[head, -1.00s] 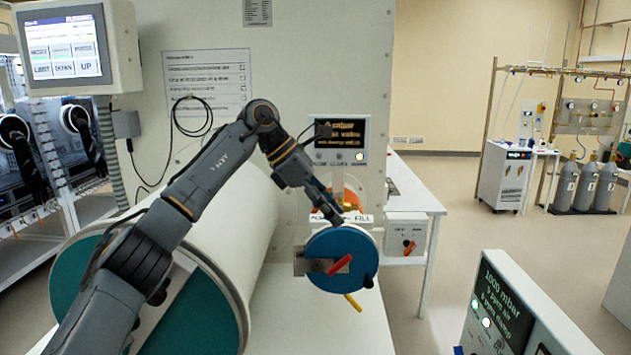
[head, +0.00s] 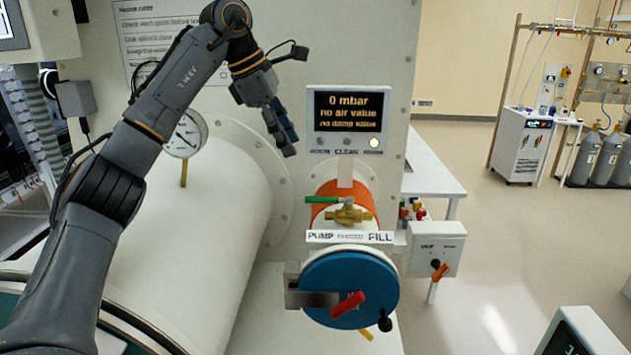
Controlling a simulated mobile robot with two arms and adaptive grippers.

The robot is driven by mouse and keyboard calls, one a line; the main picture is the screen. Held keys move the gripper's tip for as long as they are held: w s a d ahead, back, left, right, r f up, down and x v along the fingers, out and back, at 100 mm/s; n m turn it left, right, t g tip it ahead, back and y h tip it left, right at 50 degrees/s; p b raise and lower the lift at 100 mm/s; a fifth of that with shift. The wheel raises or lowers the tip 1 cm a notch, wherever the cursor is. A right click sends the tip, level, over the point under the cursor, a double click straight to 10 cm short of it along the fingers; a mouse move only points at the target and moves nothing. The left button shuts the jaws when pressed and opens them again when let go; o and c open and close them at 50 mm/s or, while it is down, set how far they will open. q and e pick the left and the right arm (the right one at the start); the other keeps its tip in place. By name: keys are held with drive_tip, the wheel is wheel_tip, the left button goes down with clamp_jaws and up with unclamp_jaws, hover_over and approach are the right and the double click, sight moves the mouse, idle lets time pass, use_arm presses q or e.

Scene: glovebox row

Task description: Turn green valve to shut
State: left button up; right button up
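The green valve has a green lever handle (head: 323,200) on a brass body (head: 349,215). It sits on top of a small orange-and-white chamber, just behind a sign (head: 350,237) that reads PUMP, a small middle word and FILL. The green handle lies roughly level and points left, over the PUMP side. My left gripper (head: 287,142) hangs above and to the left of the valve, apart from it, fingers pointing down. It holds nothing visible; its fingers look close together, but the gap is not clear. My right gripper is not in view.
A blue round door (head: 350,288) with a red handle (head: 348,305) is below the sign. A display (head: 348,112) reading 0 mbar is above the valve. A large white cylinder (head: 185,235) lies left, with a gauge (head: 187,135). A control box (head: 435,250) is at right.

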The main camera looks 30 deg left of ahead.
use_arm(q)
drive_tip(key=s+d+f, duration=0.1)
drive_tip(key=d, duration=0.1)
drive_tip(key=p, duration=0.2)
hover_over(314, 198)
drive_tip(key=s+a, duration=0.1)
wheel_tip(314, 198, down, 7)
drive_tip(key=p+x, duration=0.1)
drive_tip(key=x, duration=0.2)
drive_tip(key=shift+s, duration=0.1)
drive_tip(key=shift+d+f, duration=0.2)
drive_tip(key=shift+f, duration=0.25)
drive_tip(key=shift+c, duration=0.5)
clamp_jaws()
drive_tip(key=shift+r, duration=0.1)
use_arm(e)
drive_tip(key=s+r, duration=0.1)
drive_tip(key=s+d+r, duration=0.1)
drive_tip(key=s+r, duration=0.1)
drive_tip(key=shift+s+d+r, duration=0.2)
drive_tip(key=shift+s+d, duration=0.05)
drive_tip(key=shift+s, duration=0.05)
